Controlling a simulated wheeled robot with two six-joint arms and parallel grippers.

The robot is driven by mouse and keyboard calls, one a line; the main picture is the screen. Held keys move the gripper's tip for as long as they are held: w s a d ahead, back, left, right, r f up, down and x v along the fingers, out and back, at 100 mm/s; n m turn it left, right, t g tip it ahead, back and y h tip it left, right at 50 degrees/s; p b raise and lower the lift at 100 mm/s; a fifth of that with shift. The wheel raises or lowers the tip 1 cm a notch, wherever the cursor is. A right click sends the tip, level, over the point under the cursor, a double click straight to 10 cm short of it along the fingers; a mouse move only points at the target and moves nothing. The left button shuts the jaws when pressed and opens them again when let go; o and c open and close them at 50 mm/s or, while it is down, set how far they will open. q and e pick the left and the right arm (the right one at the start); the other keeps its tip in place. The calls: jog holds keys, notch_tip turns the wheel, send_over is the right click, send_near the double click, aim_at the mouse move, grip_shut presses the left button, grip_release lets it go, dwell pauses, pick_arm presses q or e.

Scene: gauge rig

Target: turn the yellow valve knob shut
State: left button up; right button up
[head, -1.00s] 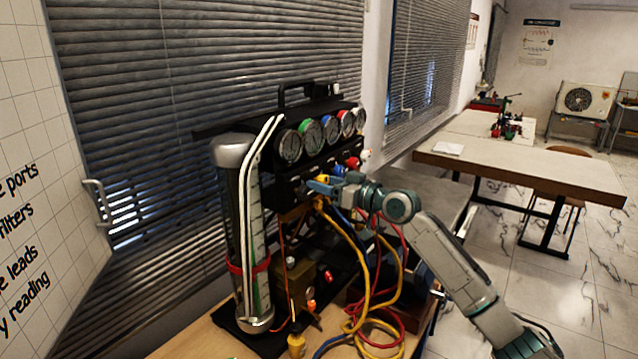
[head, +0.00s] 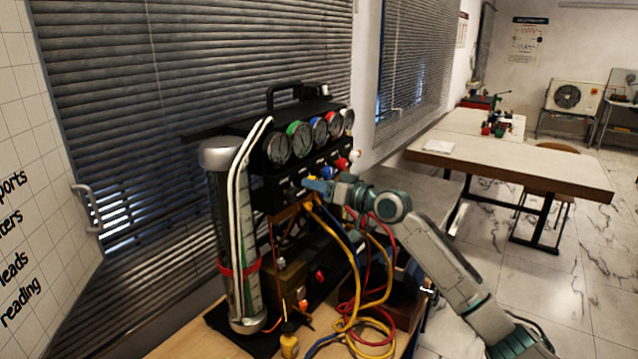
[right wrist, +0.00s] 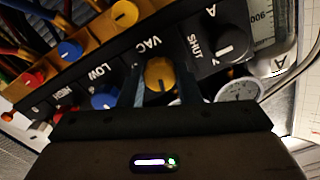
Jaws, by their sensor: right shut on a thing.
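The yellow valve knob (right wrist: 160,74) sits on the rig's black panel beside the printed word VAC. In the right wrist view, the two fingers of my right gripper (right wrist: 162,84) stand on either side of it and are shut on it. In the head view the gripper (head: 316,187) is at the front of the gauge rig (head: 262,188), with the knob mostly hidden behind the fingers. I cannot make out the knob's pointer clearly. My left gripper is not in view.
A black knob (right wrist: 233,43) by the word SHUT and a blue knob (right wrist: 105,98) flank the yellow one. Yellow, red and blue hoses (head: 352,270) hang below the gripper. A clear cylinder (head: 232,240) stands left. A long table (head: 520,168) is behind right.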

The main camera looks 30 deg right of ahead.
jog(key=shift+r+m+p, duration=0.15)
jog(key=shift+m+p, duration=4.45)
jog(key=shift+m, duration=2.9)
jog(key=o, duration=0.7)
jog(key=shift+o, duration=1.3)
jog(key=shift+w+a, duration=0.25)
